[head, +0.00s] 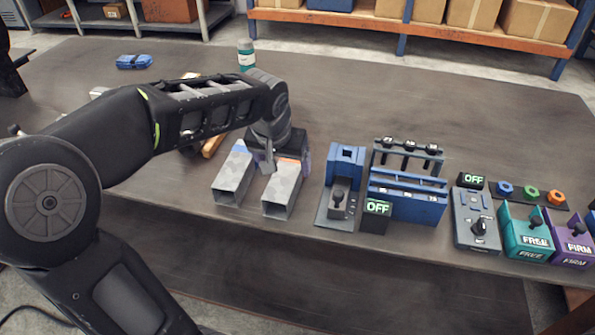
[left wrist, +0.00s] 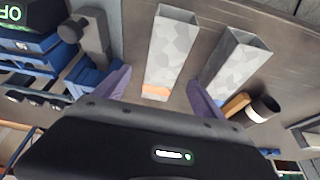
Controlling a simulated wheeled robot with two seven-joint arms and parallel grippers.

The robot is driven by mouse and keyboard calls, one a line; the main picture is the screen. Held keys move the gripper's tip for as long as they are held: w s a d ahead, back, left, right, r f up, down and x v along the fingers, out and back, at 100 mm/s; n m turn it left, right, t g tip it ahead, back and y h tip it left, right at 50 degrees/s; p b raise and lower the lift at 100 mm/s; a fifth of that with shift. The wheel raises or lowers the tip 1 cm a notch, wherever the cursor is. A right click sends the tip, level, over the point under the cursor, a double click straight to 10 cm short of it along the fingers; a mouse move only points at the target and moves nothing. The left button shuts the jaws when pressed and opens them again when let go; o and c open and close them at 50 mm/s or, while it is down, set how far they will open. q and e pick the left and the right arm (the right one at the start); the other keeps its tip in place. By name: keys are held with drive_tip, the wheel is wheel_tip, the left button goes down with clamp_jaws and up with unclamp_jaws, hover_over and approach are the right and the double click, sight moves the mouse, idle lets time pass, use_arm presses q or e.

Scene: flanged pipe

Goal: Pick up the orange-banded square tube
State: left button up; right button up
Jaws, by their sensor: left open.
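The orange-banded square tube (head: 282,194) is a grey mottled hollow tube lying on the table, its open end toward the front edge. Its orange band is at the far end, partly covered by my gripper in the head view. In the left wrist view the tube (left wrist: 172,58) shows its orange end between the fingers. My left gripper (head: 286,158) is open over that end; its fingers (left wrist: 159,80) stand either side of the band, with no clear contact. My right gripper is not in view.
A second grey square tube (head: 233,181) lies close to the left. A blue fixture (head: 345,165) on a dark base stands close to the right, with a blue rack (head: 408,195) beyond. A green-labelled bottle (head: 246,56) stands behind my arm. The back right of the table is clear.

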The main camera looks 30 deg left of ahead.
sight(285, 175)
use_arm(q)
drive_tip(key=shift+s+r, duration=0.15)
drive_tip(key=shift+s, duration=0.05)
drive_tip(key=shift+x, duration=1.4)
drive_tip(key=p+x, duration=0.1)
drive_tip(key=x, duration=0.4)
drive_tip(key=shift+a, duration=0.15)
drive_tip(key=shift+c, duration=0.4)
clamp_jaws()
